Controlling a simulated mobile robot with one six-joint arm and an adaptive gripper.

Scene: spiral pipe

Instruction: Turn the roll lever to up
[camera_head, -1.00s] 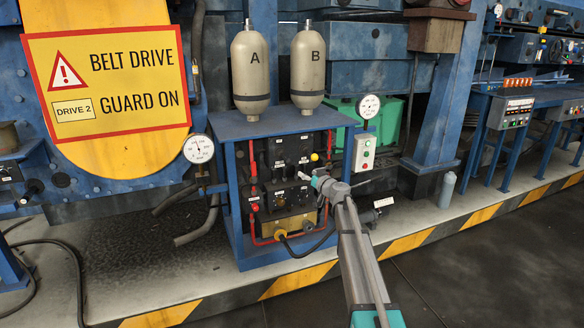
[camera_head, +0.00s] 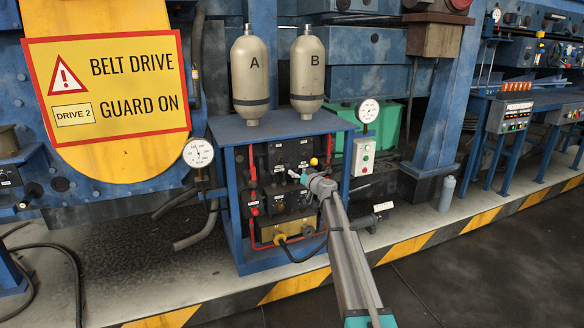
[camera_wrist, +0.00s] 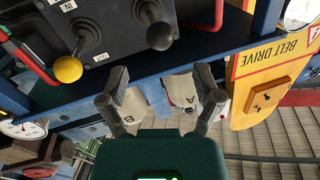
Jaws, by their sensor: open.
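A black control panel (camera_head: 291,153) sits in a blue frame under the two tanks. In the wrist view, which is turned upside down, a lever with a yellow ball knob (camera_wrist: 68,70) and a lever with a black ball knob (camera_wrist: 160,37) stick out of the panel. The yellow knob also shows in the head view (camera_head: 314,161). I cannot read which lever is the roll lever. My gripper (camera_head: 297,175) is in front of the panel, covering part of it. In the wrist view my gripper (camera_wrist: 160,98) is open and empty, its fingers apart from both knobs.
Tanks A (camera_head: 250,75) and B (camera_head: 307,72) stand on the blue top (camera_head: 230,128) above the panel. Red pipes (camera_head: 252,165) run along the panel's sides. A gauge (camera_head: 198,152) is at left, and a button box (camera_head: 363,157) at right.

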